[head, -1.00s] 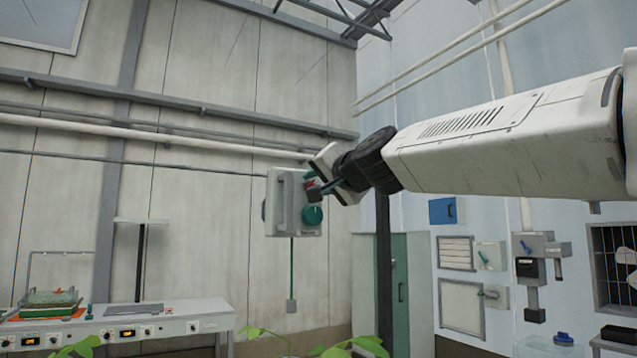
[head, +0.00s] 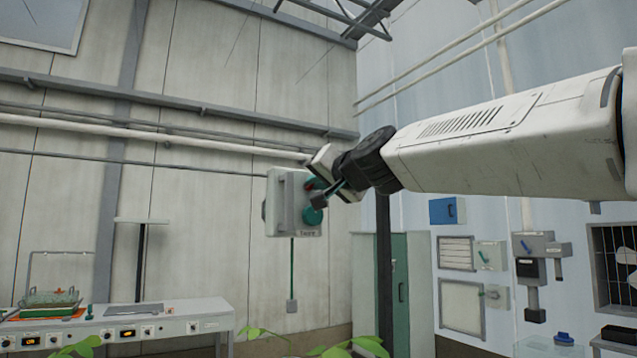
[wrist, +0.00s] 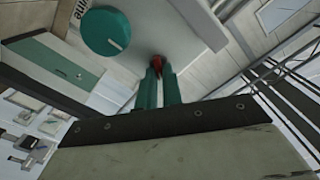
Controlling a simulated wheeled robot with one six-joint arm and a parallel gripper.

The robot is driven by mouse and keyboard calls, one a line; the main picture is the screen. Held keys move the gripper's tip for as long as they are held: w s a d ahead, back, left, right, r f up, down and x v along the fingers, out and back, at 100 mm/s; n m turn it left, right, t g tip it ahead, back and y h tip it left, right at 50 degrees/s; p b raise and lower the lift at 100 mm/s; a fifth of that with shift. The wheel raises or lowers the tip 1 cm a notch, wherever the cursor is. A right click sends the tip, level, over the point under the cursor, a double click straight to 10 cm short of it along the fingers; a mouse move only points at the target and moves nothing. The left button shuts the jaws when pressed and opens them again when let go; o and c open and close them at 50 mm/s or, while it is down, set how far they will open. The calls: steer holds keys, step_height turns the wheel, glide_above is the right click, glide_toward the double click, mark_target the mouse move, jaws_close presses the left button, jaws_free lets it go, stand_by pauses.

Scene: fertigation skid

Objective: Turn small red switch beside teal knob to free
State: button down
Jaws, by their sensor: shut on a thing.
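The small red switch (wrist: 158,61) sits on the face of a pale grey box (head: 284,215), beside the round teal knob (wrist: 106,32). My gripper (wrist: 158,72) is shut on the red switch, with its two teal fingers on either side of it in the wrist view. The fingers hide much of the switch, so I cannot read its setting. In the head view my gripper (head: 319,200) is at the front of the box. It partly covers the teal knob (head: 312,216), and a bit of red switch (head: 310,184) shows above it.
A thin green conduit (head: 292,270) runs down below the box. A dark post (head: 384,260) and a green cabinet (head: 400,280) stand to the right. A bench (head: 180,315) stands at the lower left. The air left of the box is clear.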

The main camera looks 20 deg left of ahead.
steer(key=shift+s+a+n, duration=0.1)
steer(key=shift+n, duration=2.55)
steer(key=shift+s+a+n, duration=0.1)
steer(key=shift+n, duration=2.5)
steer(key=shift+s+a+n, duration=0.1)
steer(key=shift+n, duration=2.55)
steer(key=shift+f, duration=0.1)
steer(key=c, duration=1.6)
jaws_free()
steer(key=shift+o, duration=0.2)
steer(key=shift+d, duration=0.1)
steer(key=v, duration=0.7)
steer(key=shift+s+d, duration=0.25)
steer(key=shift+s, duration=0.05)
